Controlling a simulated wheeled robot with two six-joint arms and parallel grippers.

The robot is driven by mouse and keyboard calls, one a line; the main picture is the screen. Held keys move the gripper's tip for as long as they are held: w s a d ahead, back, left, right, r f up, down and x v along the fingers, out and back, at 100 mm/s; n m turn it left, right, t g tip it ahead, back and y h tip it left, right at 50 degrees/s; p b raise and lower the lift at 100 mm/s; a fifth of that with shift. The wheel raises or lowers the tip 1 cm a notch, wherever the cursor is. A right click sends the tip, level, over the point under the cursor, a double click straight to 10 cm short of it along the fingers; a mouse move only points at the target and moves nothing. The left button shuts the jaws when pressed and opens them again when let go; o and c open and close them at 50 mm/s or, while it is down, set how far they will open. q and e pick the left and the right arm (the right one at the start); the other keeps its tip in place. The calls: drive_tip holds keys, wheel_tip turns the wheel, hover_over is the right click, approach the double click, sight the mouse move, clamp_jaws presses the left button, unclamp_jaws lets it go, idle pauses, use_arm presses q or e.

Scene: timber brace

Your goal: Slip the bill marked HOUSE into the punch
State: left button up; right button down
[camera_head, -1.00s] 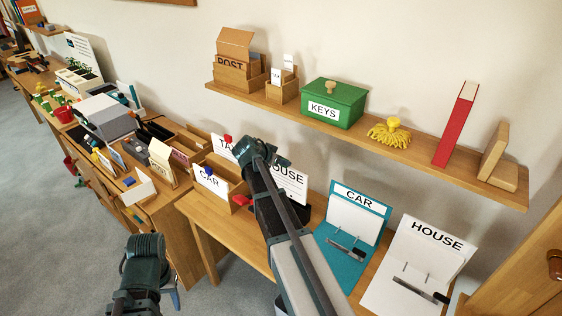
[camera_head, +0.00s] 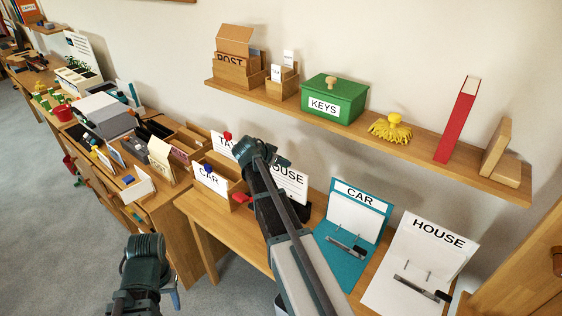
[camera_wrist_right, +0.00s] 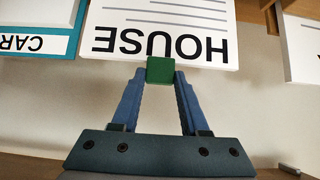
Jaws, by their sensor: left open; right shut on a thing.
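The bill marked HOUSE (camera_head: 290,183) is a white card with grey lines, partly behind my right arm. In the right wrist view the HOUSE bill (camera_wrist_right: 165,22) appears upside down. My right gripper (camera_wrist_right: 160,70) is shut on a green block at the bill's lettered edge. A dark object (camera_head: 268,213) behind my right arm may be the punch; the arm hides much of it, so I cannot tell. A teal CAR folder (camera_head: 340,268) and a white HOUSE folder (camera_head: 385,296) with upright prongs lie at right. My left gripper (camera_head: 144,247) is low at the left, holding nothing visible.
A wooden box with a CAR card (camera_head: 210,180) and a TA-lettered card (camera_head: 222,146) stand left of my right arm. A wall shelf (camera_head: 440,172) above holds a green KEYS box (camera_head: 333,100) and a red book (camera_head: 457,120).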

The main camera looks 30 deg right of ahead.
drive_tip(key=shift+f+b, duration=2.55)
drive_tip(key=shift+f, duration=0.2)
unclamp_jaws()
drive_tip(key=shift+r, duration=0.15)
wheel_tip(320, 180, up, 8)
drive_tip(key=p, duration=0.8)
hover_over(283, 172)
drive_tip(key=a, duration=0.1)
drive_tip(key=shift+s+a, duration=0.1)
drive_tip(key=shift+s, duration=0.25)
